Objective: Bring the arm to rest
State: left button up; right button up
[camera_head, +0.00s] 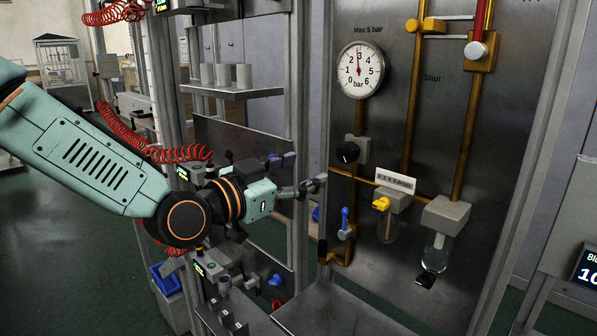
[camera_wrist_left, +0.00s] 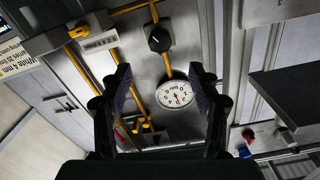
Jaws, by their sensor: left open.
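My left arm comes in from the left in the head view and reaches toward the grey panel (camera_head: 420,130). My left gripper (camera_head: 318,184) is open with nothing between its fingers, in front of the panel's left edge. In the left wrist view, the two dark fingers of the gripper (camera_wrist_left: 161,76) stand wide apart. Between them, farther off, show the round pressure gauge (camera_wrist_left: 176,96) and a black knob (camera_wrist_left: 159,40), both upside down. My right gripper is in neither view.
The panel carries the gauge (camera_head: 360,70), the black knob (camera_head: 347,152), a yellow lever (camera_head: 381,204), a blue lever (camera_head: 344,220) and brass pipes (camera_head: 411,100). Red coiled hoses (camera_head: 130,138) hang behind my arm. A shelf with grey cups (camera_head: 232,92) stands behind the gripper.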

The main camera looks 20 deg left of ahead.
pick_arm(q)
jog(key=shift+w+d, duration=0.1)
dwell(0.4)
jog(key=s+f+n+g+y+b, duration=0.2)
jog(key=s+f+n+g+b, duration=0.15)
jog(key=f, duration=1.25)
jog(key=s+f+n+g+y+b, duration=0.25)
jog(key=s+f+n+g, duration=0.25)
jog(key=f, duration=1.1)
jog(key=s+f+m+g+y+b, duration=0.1)
jog(key=s+f+g+b, duration=0.7)
jog(key=s+f, duration=1.9)
jog(key=shift+d+f+y+b, duration=0.35)
jog(key=shift+f+b, duration=0.5)
jog(key=shift+g, duration=0.25)
